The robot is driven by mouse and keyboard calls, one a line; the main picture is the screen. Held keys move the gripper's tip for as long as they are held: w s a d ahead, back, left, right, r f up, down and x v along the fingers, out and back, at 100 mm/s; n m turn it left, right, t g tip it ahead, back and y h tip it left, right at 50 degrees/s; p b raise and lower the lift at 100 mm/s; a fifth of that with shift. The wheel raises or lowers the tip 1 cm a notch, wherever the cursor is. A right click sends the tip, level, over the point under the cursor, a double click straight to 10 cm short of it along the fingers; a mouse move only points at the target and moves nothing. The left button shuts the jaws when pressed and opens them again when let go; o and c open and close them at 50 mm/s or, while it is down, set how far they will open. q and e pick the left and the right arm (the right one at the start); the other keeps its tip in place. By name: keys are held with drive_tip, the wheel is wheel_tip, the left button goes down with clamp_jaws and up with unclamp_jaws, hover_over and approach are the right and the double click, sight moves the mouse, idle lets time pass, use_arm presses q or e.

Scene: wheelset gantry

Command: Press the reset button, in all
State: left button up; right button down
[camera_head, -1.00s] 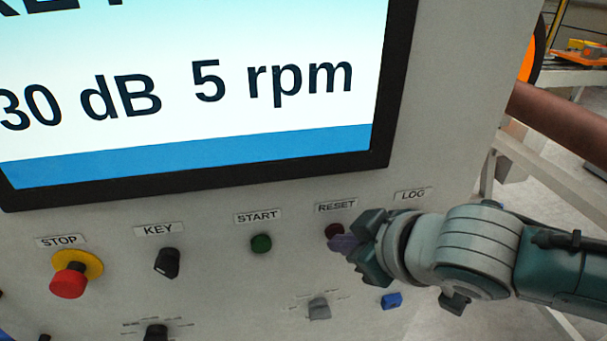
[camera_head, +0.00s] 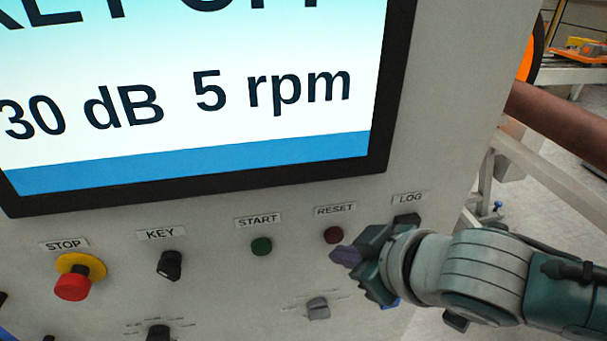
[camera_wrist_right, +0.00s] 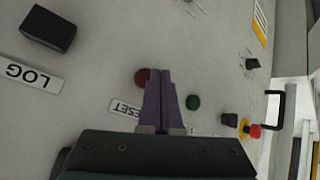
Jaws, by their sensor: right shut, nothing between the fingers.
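The reset button (camera_head: 334,235) is a small dark red round button under the RESET label (camera_head: 335,209) on the grey panel. It also shows in the right wrist view (camera_wrist_right: 142,76), partly behind the fingers. My right gripper (camera_head: 342,256) is shut and empty, its purple fingertips just below and right of the button in the head view. In the right wrist view its two fingers (camera_wrist_right: 162,95) lie together, pointing at the panel beside the button. Whether the tips touch the panel cannot be told. My left gripper is not in view.
Left of reset are the green START button (camera_head: 261,246), the black KEY switch (camera_head: 169,265) and the red STOP button (camera_head: 73,284). A grey knob (camera_head: 318,308) sits below. The screen (camera_head: 200,110) fills the upper panel. A brown bar (camera_head: 560,125) is at right.

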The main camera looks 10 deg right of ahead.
drive_tip(key=s+p, duration=0.2)
drive_tip(key=s, duration=0.3)
idle(0.6)
drive_tip(key=s+d+r+m+g+h, duration=0.25)
drive_tip(key=s+r, duration=0.25)
drive_tip(key=s, duration=0.4)
drive_tip(key=s+d+r+m+g+h, duration=0.1)
drive_tip(key=s+d+r+m+g, duration=0.3)
drive_tip(key=s, duration=0.5)
wheel_tip(320, 180, up, 19)
drive_tip(key=t+p, duration=0.1)
drive_tip(key=p, duration=1.7)
drive_tip(key=shift+s+d+n+p, duration=0.2)
drive_tip(key=shift+n+p, duration=0.15)
